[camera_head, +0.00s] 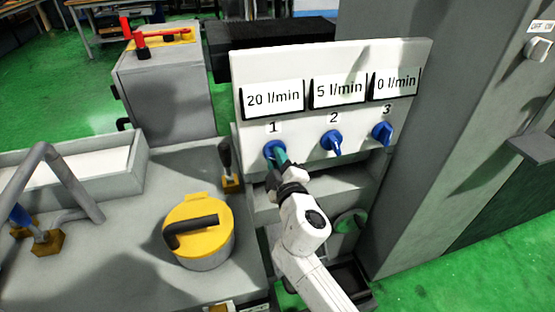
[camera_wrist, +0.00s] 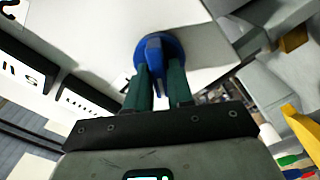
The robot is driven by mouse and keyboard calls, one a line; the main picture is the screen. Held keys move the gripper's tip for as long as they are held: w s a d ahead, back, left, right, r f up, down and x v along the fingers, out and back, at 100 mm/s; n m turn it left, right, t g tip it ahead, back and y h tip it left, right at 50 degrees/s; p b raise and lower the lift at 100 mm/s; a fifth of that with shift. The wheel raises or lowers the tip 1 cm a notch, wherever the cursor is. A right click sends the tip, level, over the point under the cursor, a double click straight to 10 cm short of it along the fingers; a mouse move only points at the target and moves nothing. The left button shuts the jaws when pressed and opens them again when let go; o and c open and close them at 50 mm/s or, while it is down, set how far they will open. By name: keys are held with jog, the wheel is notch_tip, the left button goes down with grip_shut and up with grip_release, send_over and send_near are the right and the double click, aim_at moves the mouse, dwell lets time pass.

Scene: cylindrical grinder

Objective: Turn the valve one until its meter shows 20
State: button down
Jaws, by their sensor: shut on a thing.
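A white panel (camera_head: 300,128) carries three blue valves in a row, numbered 1, 2 and 3. Valve one (camera_head: 275,150) is at the left, and its meter (camera_head: 273,99) above reads 20 l/min. My gripper (camera_head: 281,160) is at valve one, with its green fingers on either side of the handle. In the wrist view, the blue handle of valve one (camera_wrist: 155,52) sits between the two green fingertips of my gripper (camera_wrist: 160,80), which are shut on it. The fingers partly hide the handle in the head view.
Valve two (camera_head: 332,142) has a meter reading 5 l/min, and valve three (camera_head: 382,133) one reading 0 l/min. A yellow-lidded canister (camera_head: 205,226) and a black lever (camera_head: 226,158) stand left of my arm. A tall grey cabinet (camera_head: 450,130) stands at the right.

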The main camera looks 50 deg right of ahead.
jog(key=shift+a+f+n, duration=0.1)
jog(key=shift+n, duration=1.1)
jog(key=c, duration=1.1)
grip_release()
jog(key=shift+b+v, duration=1.05)
jog(key=shift+v, duration=4.35)
